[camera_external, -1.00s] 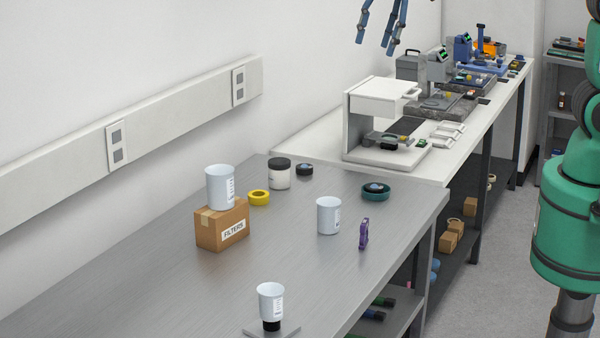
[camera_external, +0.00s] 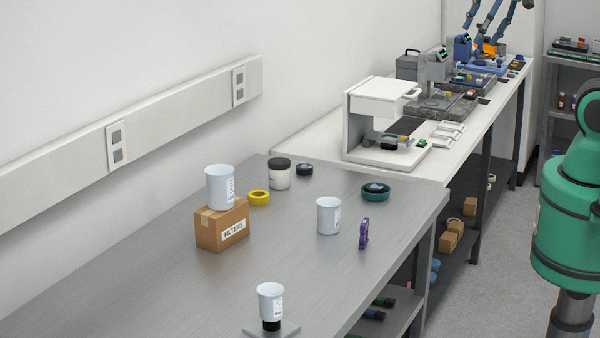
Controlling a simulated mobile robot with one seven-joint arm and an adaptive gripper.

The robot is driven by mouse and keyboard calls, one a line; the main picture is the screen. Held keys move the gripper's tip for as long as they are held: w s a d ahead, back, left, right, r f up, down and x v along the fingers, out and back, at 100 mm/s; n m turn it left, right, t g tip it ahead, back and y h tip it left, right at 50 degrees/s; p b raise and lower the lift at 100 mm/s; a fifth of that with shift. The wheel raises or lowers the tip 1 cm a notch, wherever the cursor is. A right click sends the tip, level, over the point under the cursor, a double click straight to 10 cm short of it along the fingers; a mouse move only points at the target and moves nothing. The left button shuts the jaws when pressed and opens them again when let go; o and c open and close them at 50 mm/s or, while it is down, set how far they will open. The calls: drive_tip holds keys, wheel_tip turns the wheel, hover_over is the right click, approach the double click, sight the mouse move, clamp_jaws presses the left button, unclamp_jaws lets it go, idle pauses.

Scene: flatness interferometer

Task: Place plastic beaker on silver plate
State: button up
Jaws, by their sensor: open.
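Three white plastic beakers show. One beaker (camera_external: 220,187) stands on a cardboard box. A second beaker (camera_external: 328,216) stands on the steel table. A smaller-looking third beaker (camera_external: 270,301) sits upright on a black round piece (camera_external: 271,325), which stands on a thin silver plate (camera_external: 289,331) at the bottom edge; part of the plate is cut off by the frame.
The cardboard box (camera_external: 209,233), yellow tape roll (camera_external: 259,198), dark-lidded jar (camera_external: 280,175), teal roll (camera_external: 375,191) and purple item (camera_external: 364,233) stand on the steel table (camera_external: 170,285). White instrument (camera_external: 375,105) stands on the bench behind. The table's front left is clear.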

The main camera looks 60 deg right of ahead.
drive_tip(key=shift+m, duration=0.8)
drive_tip(key=s, duration=0.1)
drive_tip(key=s+d+f, duration=0.1)
drive_tip(key=s, duration=0.1)
drive_tip(key=shift+s+d+f, duration=0.2)
drive_tip(key=shift+d, duration=0.15)
wheel_tip(320, 180, down, 15)
drive_tip(key=b, duration=1.5)
